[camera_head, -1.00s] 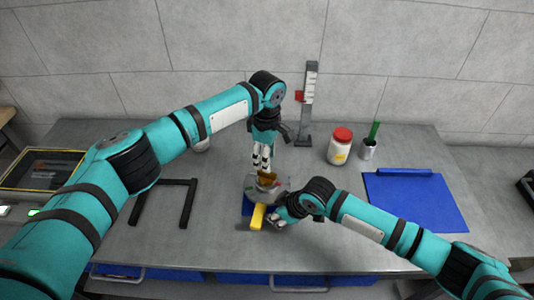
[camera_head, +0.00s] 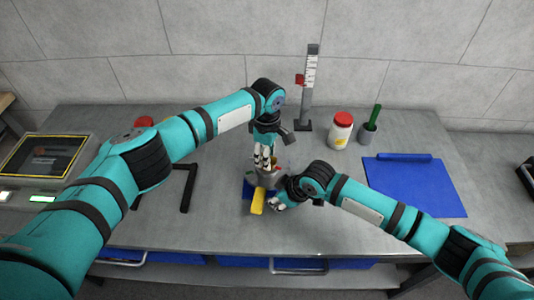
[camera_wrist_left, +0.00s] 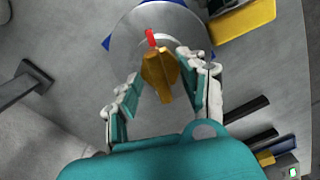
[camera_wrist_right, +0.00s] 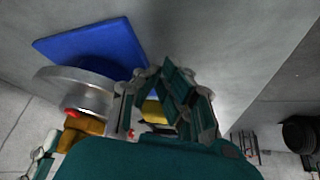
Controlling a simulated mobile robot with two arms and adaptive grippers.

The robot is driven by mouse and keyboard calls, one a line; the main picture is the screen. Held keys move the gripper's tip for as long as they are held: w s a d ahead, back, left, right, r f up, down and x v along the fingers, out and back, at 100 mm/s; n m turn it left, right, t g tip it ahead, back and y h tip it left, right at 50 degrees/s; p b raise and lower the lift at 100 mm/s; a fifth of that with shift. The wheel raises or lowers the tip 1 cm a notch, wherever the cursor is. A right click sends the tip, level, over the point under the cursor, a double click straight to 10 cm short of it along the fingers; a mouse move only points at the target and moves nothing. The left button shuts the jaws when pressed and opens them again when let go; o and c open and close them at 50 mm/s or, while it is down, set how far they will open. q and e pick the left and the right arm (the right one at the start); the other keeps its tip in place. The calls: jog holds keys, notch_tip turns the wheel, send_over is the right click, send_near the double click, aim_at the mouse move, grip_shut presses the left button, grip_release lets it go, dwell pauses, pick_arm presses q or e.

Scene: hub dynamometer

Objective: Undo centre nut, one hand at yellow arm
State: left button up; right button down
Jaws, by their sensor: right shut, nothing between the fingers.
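The grey round hub (camera_wrist_left: 128,28) carries a brass-coloured centre nut (camera_wrist_left: 160,72) with a red mark (camera_wrist_left: 151,38) beside it. My left gripper (camera_head: 263,163) is over the hub from above. In the left wrist view its open fingers (camera_wrist_left: 157,76) stand on both sides of the nut, with gaps showing. The yellow arm (camera_head: 258,201) sticks out from the hub toward the front; it also shows in the left wrist view (camera_wrist_left: 245,20). My right gripper (camera_head: 278,204) is shut and empty, close beside the yellow arm's right side. In the right wrist view its fingers (camera_wrist_right: 166,70) partly hide the yellow arm (camera_wrist_right: 153,112).
A blue base (camera_wrist_right: 95,45) lies under the hub. Behind stand a gauge post (camera_head: 307,95), a red-lidded jar (camera_head: 341,130) and a cup with a green tool (camera_head: 369,131). A blue mat (camera_head: 415,186) lies right. A black frame (camera_head: 187,190) and a display box (camera_head: 45,160) are left.

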pick_arm(q)
grip_shut()
jog(key=shift+n, duration=0.6)
jog(key=c, duration=0.5)
grip_release()
jog(key=shift+n, duration=0.6)
jog(key=o, duration=0.9)
jog(key=shift+o, duration=0.2)
jog(key=shift+r, duration=3.75)
